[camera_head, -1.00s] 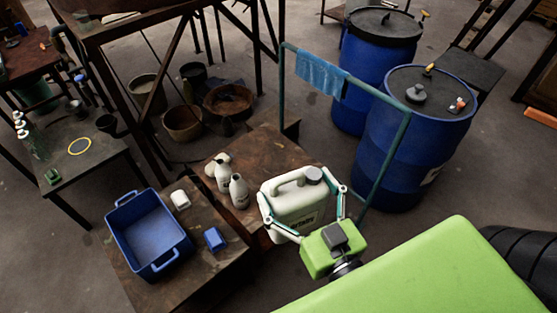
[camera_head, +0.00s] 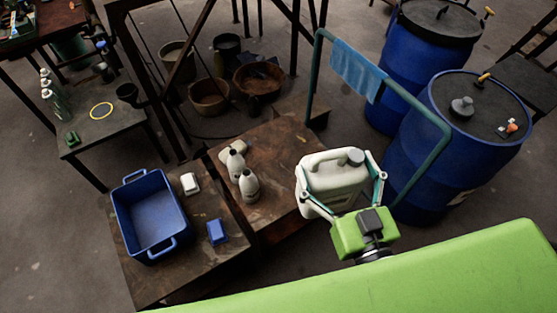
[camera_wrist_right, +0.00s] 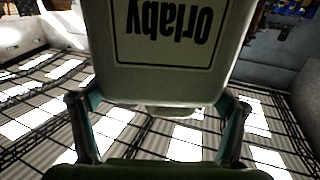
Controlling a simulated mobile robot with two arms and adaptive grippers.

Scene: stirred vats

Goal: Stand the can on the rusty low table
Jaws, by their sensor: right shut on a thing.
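The can is a white jerrycan (camera_head: 336,183) with a grey cap and a top handle. My right gripper (camera_head: 343,205) is shut on it, one finger on each side. The can is upright and looks raised, overlapping the right edge of the rusty brown low table (camera_head: 285,155) in the head view. I cannot tell how far it is above or beside the top. My left gripper is not in view.
White bottles (camera_head: 248,185) and a pale lump stand at the low table's left side; its middle is bare. A darker table (camera_head: 180,275) adjoins it with a blue crate (camera_head: 120,205) and a blue box (camera_head: 217,232). A teal rail (camera_head: 420,105) and blue drums (camera_head: 460,150) stand right.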

